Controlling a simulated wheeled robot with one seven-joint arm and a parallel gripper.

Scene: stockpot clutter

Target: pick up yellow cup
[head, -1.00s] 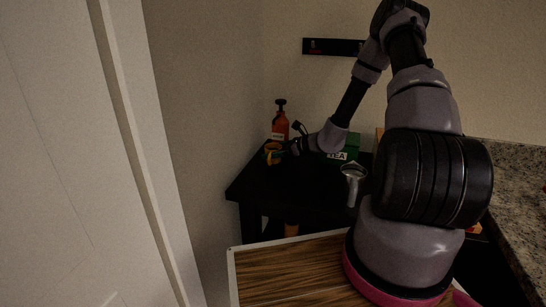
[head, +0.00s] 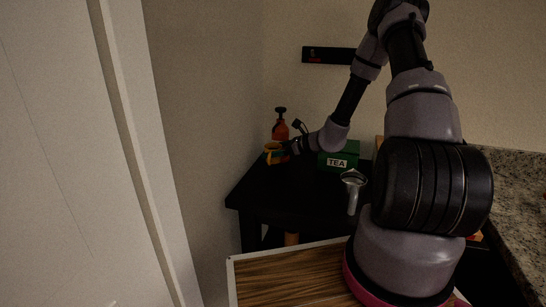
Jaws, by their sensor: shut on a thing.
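The yellow cup (head: 272,153) is small in the head view, left of centre, above the back left of the black table. My gripper (head: 284,149) is at its right side, shut on it. The dark fingers blend into the background, so the exact contact is hard to make out. The cup looks roughly upright. Whether its base is clear of the table top is hard to tell in the dim light.
An orange pump bottle (head: 280,128) stands just behind the cup. A green TEA box (head: 338,160) is right of my gripper. A grey metal utensil or cup (head: 353,180) is on the black table (head: 255,200). A wood-topped surface (head: 290,272) is in front.

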